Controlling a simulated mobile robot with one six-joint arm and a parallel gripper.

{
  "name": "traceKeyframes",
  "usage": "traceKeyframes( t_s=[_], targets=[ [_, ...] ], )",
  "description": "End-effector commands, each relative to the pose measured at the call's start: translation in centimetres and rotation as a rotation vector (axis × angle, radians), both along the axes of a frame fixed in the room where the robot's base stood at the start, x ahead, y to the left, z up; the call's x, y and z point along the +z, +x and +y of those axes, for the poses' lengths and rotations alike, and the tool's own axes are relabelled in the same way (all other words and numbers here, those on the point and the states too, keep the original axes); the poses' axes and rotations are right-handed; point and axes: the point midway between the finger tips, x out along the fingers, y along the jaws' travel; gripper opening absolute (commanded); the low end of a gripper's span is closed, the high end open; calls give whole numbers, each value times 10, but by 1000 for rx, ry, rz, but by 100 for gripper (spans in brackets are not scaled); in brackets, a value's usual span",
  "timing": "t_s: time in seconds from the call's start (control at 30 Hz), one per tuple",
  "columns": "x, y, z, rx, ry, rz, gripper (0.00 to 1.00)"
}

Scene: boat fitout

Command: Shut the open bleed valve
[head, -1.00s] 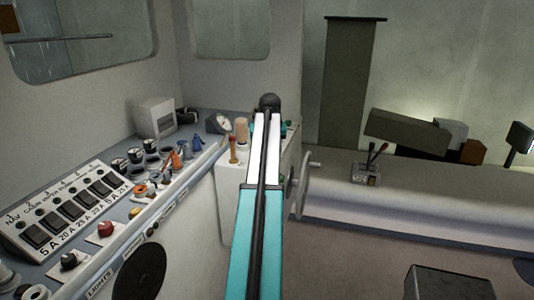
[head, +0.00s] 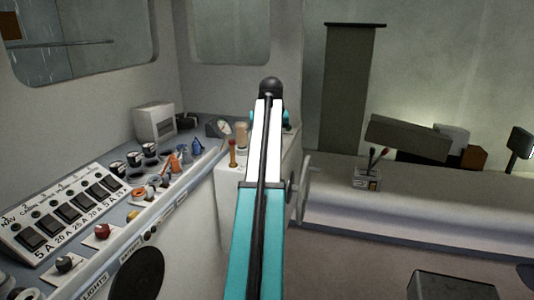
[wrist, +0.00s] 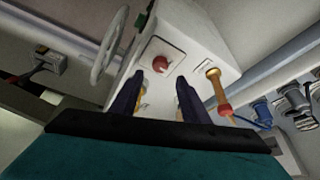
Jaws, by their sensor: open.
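A row of small valves or fittings with coloured handles stands along the console in the head view, with an orange one (head: 175,161) and a blue one (head: 197,146). Blue fittings (wrist: 263,111) also show at the right in the wrist view. I cannot tell which is the open bleed valve. My gripper (wrist: 158,80) is open, its two dark fingers apart, pointing at a white box front. Small yellowish and pale parts show between and beside the fingers, partly hidden. In the head view my arm hides the gripper.
The white box (wrist: 200,40) carries a red knob (wrist: 160,63), an orange-and-red handle (wrist: 215,87) and a handwheel (wrist: 110,45) at its side. The switch panel (head: 70,210) lies at left in the head view.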

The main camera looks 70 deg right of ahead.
Motion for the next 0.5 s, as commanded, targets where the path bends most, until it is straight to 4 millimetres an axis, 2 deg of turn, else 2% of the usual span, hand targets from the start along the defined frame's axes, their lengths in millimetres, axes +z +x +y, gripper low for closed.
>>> traceKeyframes(
  t_s=[0.5],
  targets=[
    [54, -10, 20, 0, 0, 0, 42]
  ],
)
